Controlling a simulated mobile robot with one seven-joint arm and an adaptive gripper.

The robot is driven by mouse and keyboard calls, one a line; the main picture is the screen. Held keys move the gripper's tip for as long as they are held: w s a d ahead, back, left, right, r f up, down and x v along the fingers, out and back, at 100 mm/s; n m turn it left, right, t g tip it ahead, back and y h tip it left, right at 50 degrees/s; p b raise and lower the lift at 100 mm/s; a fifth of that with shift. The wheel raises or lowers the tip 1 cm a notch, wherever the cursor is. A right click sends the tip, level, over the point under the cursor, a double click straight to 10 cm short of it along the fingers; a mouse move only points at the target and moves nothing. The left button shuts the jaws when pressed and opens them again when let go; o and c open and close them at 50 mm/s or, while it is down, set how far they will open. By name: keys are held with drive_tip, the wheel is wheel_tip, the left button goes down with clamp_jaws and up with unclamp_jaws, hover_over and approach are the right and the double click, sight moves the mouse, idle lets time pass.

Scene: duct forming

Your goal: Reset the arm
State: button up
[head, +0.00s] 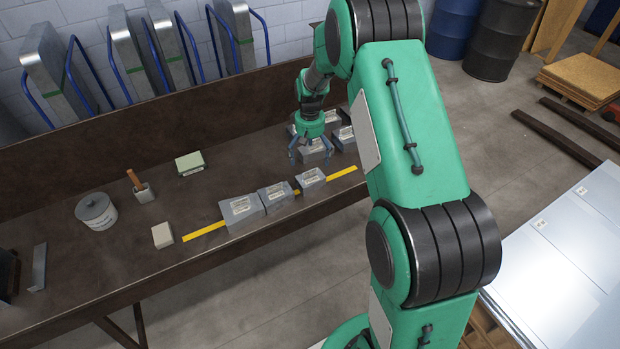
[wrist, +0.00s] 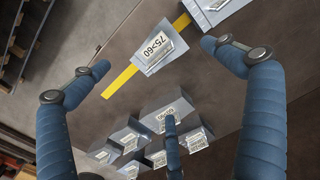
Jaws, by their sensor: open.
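My arm reaches over the dark bench (head: 110,215) from the right in the head view. My gripper (head: 311,152) is low over a cluster of grey labelled fittings (head: 345,140) at the bench's right end. In the wrist view my gripper (wrist: 158,72) has its blue fingers spread wide, with nothing held between them. The third finger overlaps the cluster of fittings (wrist: 165,112) at the bottom. How close the fingertips are to the fittings cannot be told.
Three grey fittings (head: 242,210) stand along a yellow strip (head: 203,231) near the front edge. Sheet metal (head: 575,250) lies right.

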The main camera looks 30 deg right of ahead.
drive_tip(key=shift+r+p, duration=1.25)
drive_tip(key=shift+r, duration=1.65)
drive_tip(key=s+a+r+t+b, duration=0.1)
drive_tip(key=s+a+r, duration=0.35)
drive_tip(key=r, duration=0.35)
drive_tip(key=s+a+r+t, duration=0.1)
drive_tip(key=s+a+r, duration=0.3)
drive_tip(key=s+r, duration=0.3)
drive_tip(key=s+a+r+t+b, duration=0.1)
drive_tip(key=s+a+r, duration=0.3)
drive_tip(key=r, duration=0.5)
drive_tip(key=s+a+r+t+b, duration=0.1)
drive_tip(key=s+a, duration=0.3)
drive_tip(key=s, duration=0.8)
drive_tip(key=s+a+r+t+b, duration=0.1)
drive_tip(key=s+a, duration=0.3)
drive_tip(key=s, duration=0.8)
drive_tip(key=shift+s+r+t, duration=0.3)
drive_tip(key=shift+s+r, duration=0.05)
drive_tip(key=shift+r, duration=0.55)
